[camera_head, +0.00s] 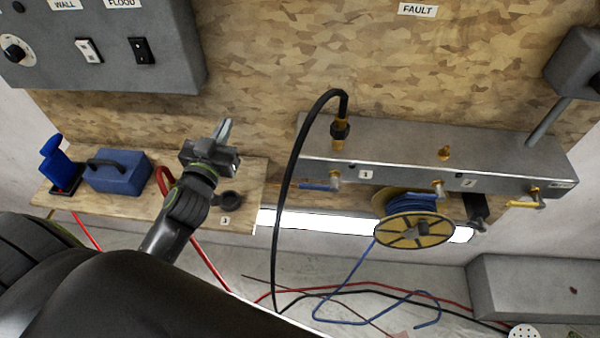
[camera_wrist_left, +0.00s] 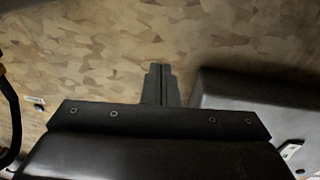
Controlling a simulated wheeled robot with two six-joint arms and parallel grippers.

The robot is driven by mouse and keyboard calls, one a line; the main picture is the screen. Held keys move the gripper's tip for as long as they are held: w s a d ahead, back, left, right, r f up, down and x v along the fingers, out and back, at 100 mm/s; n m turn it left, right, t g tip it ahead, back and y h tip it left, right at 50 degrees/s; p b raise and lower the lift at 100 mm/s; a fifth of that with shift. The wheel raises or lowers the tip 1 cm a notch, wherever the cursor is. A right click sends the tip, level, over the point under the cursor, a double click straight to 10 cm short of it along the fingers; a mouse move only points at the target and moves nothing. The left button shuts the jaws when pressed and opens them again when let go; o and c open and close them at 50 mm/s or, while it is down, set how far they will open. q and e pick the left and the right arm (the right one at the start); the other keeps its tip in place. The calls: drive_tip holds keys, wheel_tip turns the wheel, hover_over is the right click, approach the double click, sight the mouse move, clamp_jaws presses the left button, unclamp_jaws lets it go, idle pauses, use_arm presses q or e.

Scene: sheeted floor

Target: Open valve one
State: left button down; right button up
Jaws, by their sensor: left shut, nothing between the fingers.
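Valve one (camera_head: 320,186) sits on the front of a grey metal manifold box (camera_head: 405,160), beside a label reading 1. Its blue handle lies roughly level, pointing left from the brass and metal body. My left gripper (camera_head: 224,128) is in front of the wooden panel, left of the manifold and clear of the valve. Its fingers are shut and empty; they also show closed in the left wrist view (camera_wrist_left: 160,84). The valve cannot be made out in the left wrist view. My right gripper is not in view.
A black hose (camera_head: 279,190) loops down from the manifold top, between my left gripper and the valve. A blue hose reel (camera_head: 414,230) hangs below the manifold. A blue toolbox (camera_head: 122,173) stands on the wooden shelf (camera_head: 240,192). A grey switch box (camera_head: 110,65) is upper left.

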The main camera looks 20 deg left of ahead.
use_arm(q)
drive_tip(key=w+d+r+m+t+h, duration=0.25)
drive_tip(key=d+r+m+h, duration=0.25)
drive_tip(key=r+h, duration=0.3)
drive_tip(key=s+d+r+m+g+h, duration=0.2)
drive_tip(key=d+r+m+g+h, duration=0.1)
drive_tip(key=d+m+g+h, duration=0.3)
drive_tip(key=s+d+r+m+g+h, duration=0.2)
drive_tip(key=d+m+g+h, duration=0.3)
drive_tip(key=m+h, duration=0.15)
drive_tip(key=s+a+f+g+y, duration=0.1)
drive_tip(key=a+f+g+y, duration=0.3)
drive_tip(key=f+g+y, duration=0.3)
drive_tip(key=shift+s+a+f+n+y+p, duration=0.15)
drive_tip(key=shift+a+f+n+y+p, duration=0.3)
drive_tip(key=shift+y, duration=0.4)
drive_tip(key=shift+d+f+g, duration=0.1)
drive_tip(key=shift+d+g, duration=0.05)
drive_tip(key=shift+g, duration=0.1)
